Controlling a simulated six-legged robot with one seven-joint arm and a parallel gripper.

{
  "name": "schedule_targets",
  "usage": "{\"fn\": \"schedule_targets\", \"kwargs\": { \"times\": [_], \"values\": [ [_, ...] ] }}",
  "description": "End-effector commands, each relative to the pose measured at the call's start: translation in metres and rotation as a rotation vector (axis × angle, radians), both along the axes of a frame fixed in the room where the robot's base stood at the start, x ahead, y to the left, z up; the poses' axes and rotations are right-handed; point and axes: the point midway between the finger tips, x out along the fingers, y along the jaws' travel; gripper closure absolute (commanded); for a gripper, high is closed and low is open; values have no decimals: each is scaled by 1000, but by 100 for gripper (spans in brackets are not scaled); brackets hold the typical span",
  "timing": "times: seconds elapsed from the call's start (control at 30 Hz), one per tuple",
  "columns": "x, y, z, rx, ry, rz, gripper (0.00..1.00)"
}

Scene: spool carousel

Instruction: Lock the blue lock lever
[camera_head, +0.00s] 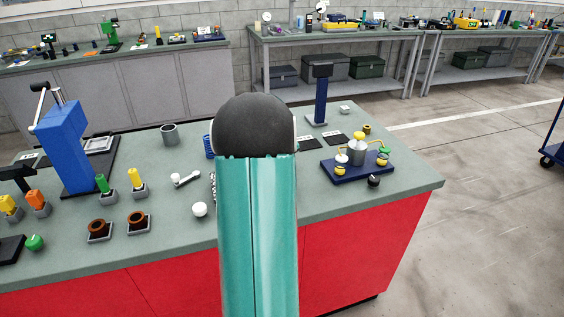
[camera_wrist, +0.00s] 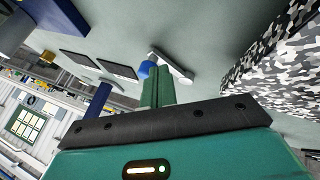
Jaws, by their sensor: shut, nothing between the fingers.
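In the wrist view, a small blue part (camera_wrist: 146,69) sits at one side of a pale grey bar (camera_wrist: 174,69) on the grey-green bench top; together they look like the lock lever. My gripper (camera_wrist: 157,80) has its green fingers together with nothing between them. The fingertips appear close to the blue part and bar and overlap them in the picture; I cannot tell if they touch. In the head view my teal arm hides the gripper and the lever.
A camouflage-patterned body (camera_wrist: 275,65) stands close by in the wrist view. A dark blue post (camera_head: 321,97), a blue base with a metal cylinder (camera_head: 356,151), a blue press (camera_head: 63,145) and a grey cup (camera_head: 169,134) stand on the bench. The bench's right end (camera_head: 420,183) is clear.

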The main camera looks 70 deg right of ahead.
Motion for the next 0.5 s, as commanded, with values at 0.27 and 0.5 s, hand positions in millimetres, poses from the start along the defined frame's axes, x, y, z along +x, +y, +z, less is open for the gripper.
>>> {"fn": "schedule_targets", "kwargs": {
  "times": [0.27, 0.5],
  "values": [
    [-5, -14, 0, 0, 1, -13, 100],
    [-6, -22, -1, 2, 0, -13, 100]
  ]
}}
